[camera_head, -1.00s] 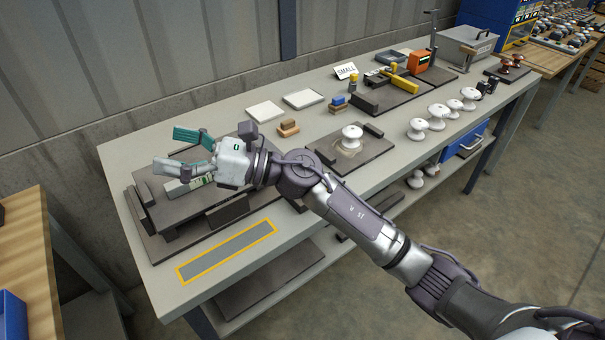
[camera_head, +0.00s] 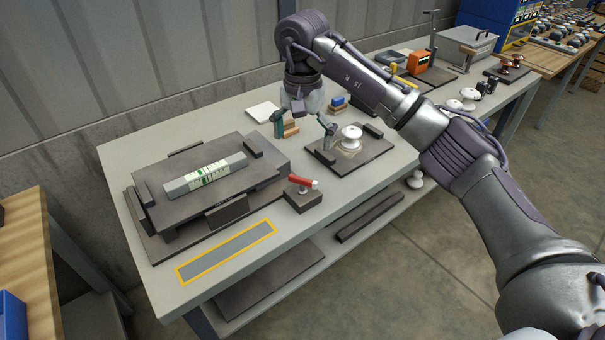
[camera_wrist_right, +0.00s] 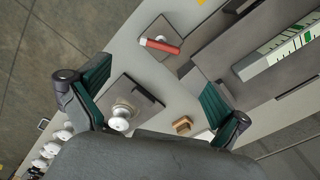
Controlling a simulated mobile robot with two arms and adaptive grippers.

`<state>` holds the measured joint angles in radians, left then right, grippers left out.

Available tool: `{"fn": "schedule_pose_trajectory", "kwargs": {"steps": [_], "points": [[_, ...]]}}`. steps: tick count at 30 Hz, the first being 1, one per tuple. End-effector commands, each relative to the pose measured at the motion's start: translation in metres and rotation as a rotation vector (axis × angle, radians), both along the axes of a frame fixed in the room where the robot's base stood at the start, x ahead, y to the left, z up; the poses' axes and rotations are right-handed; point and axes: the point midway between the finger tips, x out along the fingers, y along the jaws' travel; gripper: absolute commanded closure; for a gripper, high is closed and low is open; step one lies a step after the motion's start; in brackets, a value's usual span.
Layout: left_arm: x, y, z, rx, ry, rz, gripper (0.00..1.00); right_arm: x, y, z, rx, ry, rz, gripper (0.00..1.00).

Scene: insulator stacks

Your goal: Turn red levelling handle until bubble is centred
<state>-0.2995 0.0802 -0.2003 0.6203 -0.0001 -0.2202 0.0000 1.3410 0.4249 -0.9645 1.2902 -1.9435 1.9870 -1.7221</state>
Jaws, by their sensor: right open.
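The red levelling handle (camera_head: 303,182) sits on a small dark block at the right front corner of the dark levelling plate (camera_head: 165,200). It also shows in the right wrist view (camera_wrist_right: 160,46), ahead of the fingers. The level (camera_head: 205,175), a pale bar with green vial windows, lies on the plate; the bubble is too small to read. My right gripper (camera_head: 303,128) is open and empty, pointing down above the bench behind the handle. In the right wrist view its teal fingers (camera_wrist_right: 155,98) are wide apart. My left gripper is not in view.
A white insulator (camera_head: 351,137) stands on a dark plate right of my right gripper. A wooden block (camera_head: 290,128) and a white tile (camera_head: 263,112) lie nearby. A yellow-framed strip (camera_head: 228,250) marks the bench front. More insulators stand further right.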

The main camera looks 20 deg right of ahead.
Motion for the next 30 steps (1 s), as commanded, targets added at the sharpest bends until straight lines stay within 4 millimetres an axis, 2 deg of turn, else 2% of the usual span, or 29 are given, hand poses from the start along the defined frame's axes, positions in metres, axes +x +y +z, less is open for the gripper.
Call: {"fn": "schedule_pose_trajectory", "kwargs": {"steps": [9,15,21,28,30], "points": [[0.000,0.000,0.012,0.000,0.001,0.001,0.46,-0.001,0.001,-0.068,0.003,0.004,0.000,0.00],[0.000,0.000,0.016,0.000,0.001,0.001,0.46,0.000,0.001,-0.095,0.003,0.001,0.000,0.00],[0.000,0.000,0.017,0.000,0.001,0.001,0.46,0.000,0.001,-0.105,0.003,-0.001,-0.001,0.00],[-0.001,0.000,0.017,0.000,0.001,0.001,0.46,0.000,0.001,-0.105,0.003,-0.001,0.000,0.00],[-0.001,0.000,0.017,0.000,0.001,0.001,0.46,0.000,0.001,-0.105,0.003,-0.001,0.000,0.12]]}}
